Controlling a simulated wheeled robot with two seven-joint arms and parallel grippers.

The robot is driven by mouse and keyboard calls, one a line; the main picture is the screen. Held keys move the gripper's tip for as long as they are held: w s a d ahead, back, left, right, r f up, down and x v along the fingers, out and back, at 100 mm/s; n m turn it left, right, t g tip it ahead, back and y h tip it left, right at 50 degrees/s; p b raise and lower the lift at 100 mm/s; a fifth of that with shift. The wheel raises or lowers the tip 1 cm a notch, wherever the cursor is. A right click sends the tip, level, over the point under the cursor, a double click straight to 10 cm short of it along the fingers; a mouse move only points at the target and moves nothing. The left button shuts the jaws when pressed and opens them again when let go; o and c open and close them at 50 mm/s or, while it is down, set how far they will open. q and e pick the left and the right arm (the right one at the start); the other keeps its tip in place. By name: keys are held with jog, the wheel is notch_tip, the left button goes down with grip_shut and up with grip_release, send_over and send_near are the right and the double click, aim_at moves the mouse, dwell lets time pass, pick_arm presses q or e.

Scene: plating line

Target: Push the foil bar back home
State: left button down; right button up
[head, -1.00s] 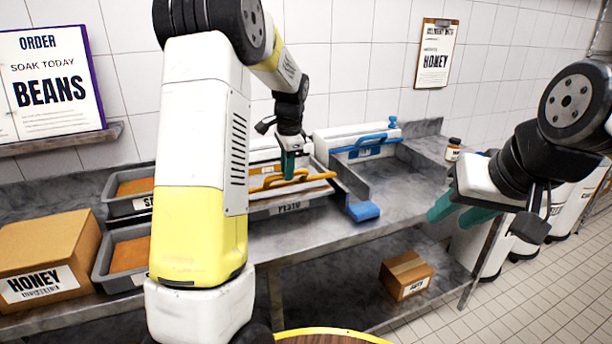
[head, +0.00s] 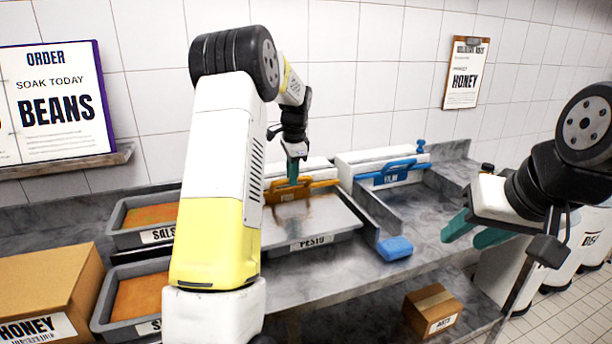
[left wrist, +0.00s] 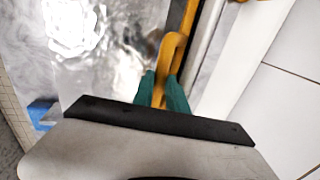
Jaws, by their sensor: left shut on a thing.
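The orange-yellow foil bar (head: 318,186) lies across the back of the pesto tray (head: 347,236), close against the white dispenser box at the wall. My left gripper (head: 292,174) is shut on the bar's handle. In the left wrist view, its green fingers (left wrist: 164,92) are on both sides of the yellow handle (left wrist: 171,52). A shiny, wrinkled silver sheet (left wrist: 90,35) spreads in front of the bar. Whether any gap is left behind the bar is hard to tell. My right gripper (head: 472,230) is open and empty, right of the counter.
A blue film bar (head: 390,176) and blue block (head: 395,248) are right of the pesto tray. Salsa trays (head: 117,218) and a honey box (head: 45,285) stand at left. A small carton (head: 432,309) sits on the lower shelf. The counter right of the blue block is clear.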

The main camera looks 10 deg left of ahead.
pick_arm(q)
jog(key=shift+w+a+r, duration=0.1)
jog(key=shift+w+a, duration=0.05)
jog(key=shift+w, duration=0.05)
jog(key=c, duration=1.3)
grip_release()
jog(key=shift+w, duration=0.1)
jog(key=r, duration=0.2)
jog(key=s+r, duration=0.1)
jog(key=r, duration=0.2)
jog(key=d+r, duration=0.1)
jog(key=r, duration=0.1)
jog(key=shift+s+r, duration=0.2)
jog(key=shift+r, duration=0.05)
